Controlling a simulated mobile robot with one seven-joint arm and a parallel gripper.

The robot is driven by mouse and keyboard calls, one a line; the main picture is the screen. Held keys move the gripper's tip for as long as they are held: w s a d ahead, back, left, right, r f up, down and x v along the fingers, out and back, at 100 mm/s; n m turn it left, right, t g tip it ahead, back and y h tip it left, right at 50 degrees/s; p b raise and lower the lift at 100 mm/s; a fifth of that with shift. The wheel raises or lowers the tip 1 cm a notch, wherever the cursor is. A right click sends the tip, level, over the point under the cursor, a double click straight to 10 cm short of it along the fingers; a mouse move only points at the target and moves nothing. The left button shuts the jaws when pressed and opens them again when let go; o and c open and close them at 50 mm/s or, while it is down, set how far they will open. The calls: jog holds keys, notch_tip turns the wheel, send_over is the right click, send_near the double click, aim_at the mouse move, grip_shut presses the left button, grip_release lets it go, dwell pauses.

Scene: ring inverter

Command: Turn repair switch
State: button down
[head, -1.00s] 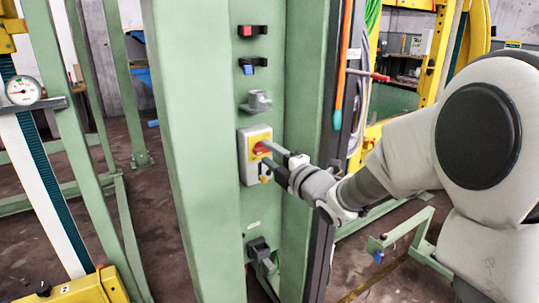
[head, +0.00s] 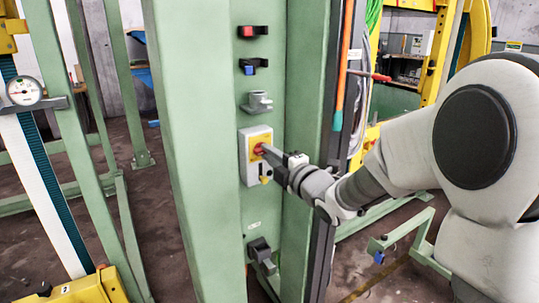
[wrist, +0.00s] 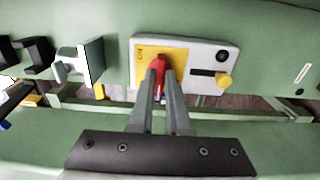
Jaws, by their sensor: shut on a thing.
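The repair switch is a red knob (wrist: 158,66) on a yellow plate (wrist: 175,57) of a light grey box (wrist: 205,54). The box (head: 243,168) is fixed to the green column in the head view. My gripper (wrist: 160,82) is shut on the red knob, one finger on each side of it. In the head view my gripper (head: 272,153) reaches the box from the right and partly hides the knob. A smaller yellow knob (wrist: 224,80) and a round black part (wrist: 222,55) are on the same box.
Above the box on the green column (head: 205,220) are a grey socket (head: 258,102), a blue-marked part (head: 249,69) and a red-marked part (head: 247,31). Below it is a dark grey connector (head: 260,250). An orange rod (head: 341,85) hangs to the right.

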jog(key=shift+m, duration=0.3)
jog(key=shift+m+p, duration=0.95)
jog(key=shift+m, duration=7.65)
jog(key=c, duration=0.9)
grip_release()
jog(key=shift+s, duration=0.1)
